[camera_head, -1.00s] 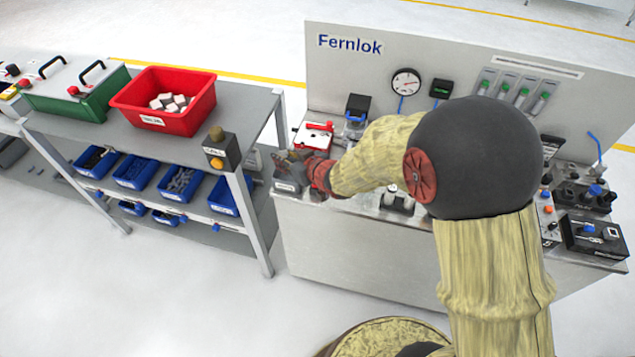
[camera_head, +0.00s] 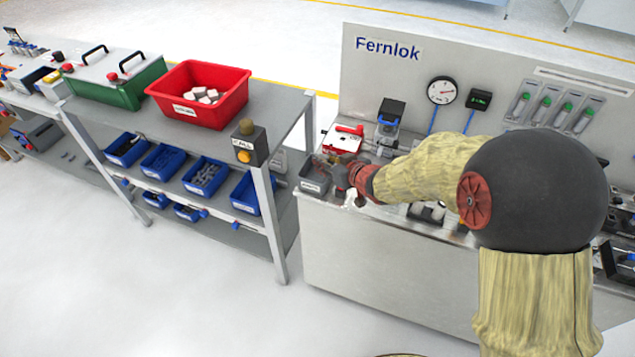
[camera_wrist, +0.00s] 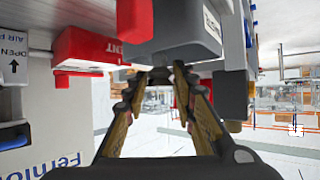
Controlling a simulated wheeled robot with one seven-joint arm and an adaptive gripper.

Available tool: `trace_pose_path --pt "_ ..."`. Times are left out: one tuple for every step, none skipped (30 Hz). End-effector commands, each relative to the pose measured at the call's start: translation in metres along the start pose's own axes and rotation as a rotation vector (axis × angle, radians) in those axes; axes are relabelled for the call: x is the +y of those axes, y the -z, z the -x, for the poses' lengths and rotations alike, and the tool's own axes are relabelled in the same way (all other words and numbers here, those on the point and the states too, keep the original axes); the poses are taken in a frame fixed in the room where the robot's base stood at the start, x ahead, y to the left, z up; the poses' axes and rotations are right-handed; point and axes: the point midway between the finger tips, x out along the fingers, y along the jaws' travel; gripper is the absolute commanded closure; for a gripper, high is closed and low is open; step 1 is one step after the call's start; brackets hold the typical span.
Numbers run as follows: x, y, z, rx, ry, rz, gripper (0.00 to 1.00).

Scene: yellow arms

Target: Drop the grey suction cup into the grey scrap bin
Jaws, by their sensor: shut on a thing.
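My gripper (camera_head: 328,165) is at the left end of the Fernlok bench, over or right beside the small grey scrap bin (camera_head: 312,184). In the wrist view, my gripper (camera_wrist: 172,74) has its fingers drawn together on a small dark grey piece, the suction cup (camera_wrist: 180,72), mostly hidden by the fingertips. The grey bin (camera_wrist: 178,38) fills the top middle of that view, close to the fingertips. I cannot tell whether the cup is above the bin's opening or in front of its wall. In the head view the cup is too small to make out.
A red-and-white device (camera_head: 345,140) stands just behind the bin; its red part (camera_wrist: 88,48) is close in the wrist view. A shelf rack with a call-button box (camera_head: 247,147), a red bin (camera_head: 215,112) and several blue bins stands to the left.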

Motion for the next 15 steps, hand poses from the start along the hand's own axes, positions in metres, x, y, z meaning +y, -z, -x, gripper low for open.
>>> trace_pose_path --pt "0.0001 -0.0052 -0.0031 0.001 0.0 0.0 0.89" --pt "0.0001 -0.0061 -0.0036 0.001 0.0 0.0 0.89" --pt "0.0001 -0.0069 -0.0041 0.001 0.0 0.0 0.89" --pt "0.0001 -0.0071 -0.0042 0.001 0.0 0.0 0.89" --pt "0.0001 -0.0071 -0.0042 0.001 0.0 0.0 0.89" --pt "0.0002 -0.0069 -0.0041 0.001 0.0 0.0 0.89" --pt "0.0001 -0.0066 -0.0039 0.001 0.0 0.0 0.89" --pt "0.0001 -0.0064 -0.0038 0.001 0.0 0.0 0.89" --pt "0.0001 -0.0061 -0.0037 0.001 0.0 0.0 0.89" --pt "0.0001 -0.0061 -0.0036 0.001 0.0 0.0 0.89" --pt "0.0001 -0.006 -0.0036 0.001 0.0 0.0 0.89" --pt "0.0001 -0.0061 -0.0036 0.001 0.0 0.0 0.72" --pt "0.0001 -0.0061 -0.0036 0.001 0.0 0.0 0.7" --pt "0.0001 -0.0061 -0.0036 0.001 0.0 0.0 0.68" --pt "0.0001 -0.0062 -0.0036 0.001 0.0 0.0 0.66"
